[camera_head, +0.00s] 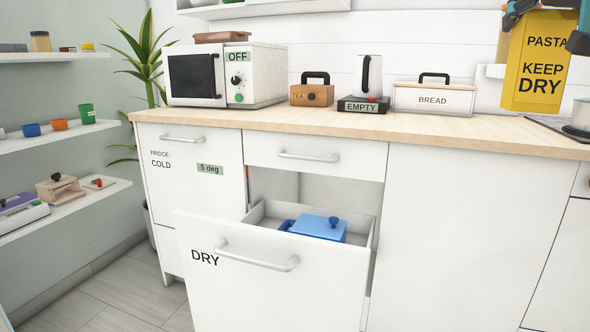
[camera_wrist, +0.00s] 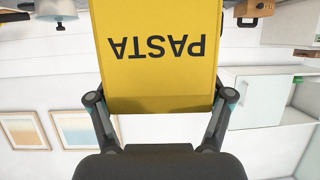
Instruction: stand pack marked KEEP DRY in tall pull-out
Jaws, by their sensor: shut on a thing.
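The yellow pack (camera_head: 539,62) reads PASTA and KEEP DRY and is held upright at the upper right of the head view, above the counter's right part. It also fills the top middle of the wrist view (camera_wrist: 157,70), its lettering upside down there. My gripper (camera_wrist: 158,103) is shut on the pack, one finger on each side; in the head view only bits of the fingers show at the top right. The tall pull-out marked DRY (camera_head: 275,285) stands open below the counter. A blue lidded box (camera_head: 318,227) sits inside it; the drawer floor is mostly hidden.
The wooden counter (camera_head: 440,128) carries a microwave marked OFF (camera_head: 195,76), a TEA box (camera_head: 312,96), a kettle (camera_head: 369,77) on a base marked EMPTY, and a BREAD bin (camera_head: 434,98). A shut drawer (camera_head: 315,156) is above the pull-out. Shelves (camera_head: 65,209) stand left.

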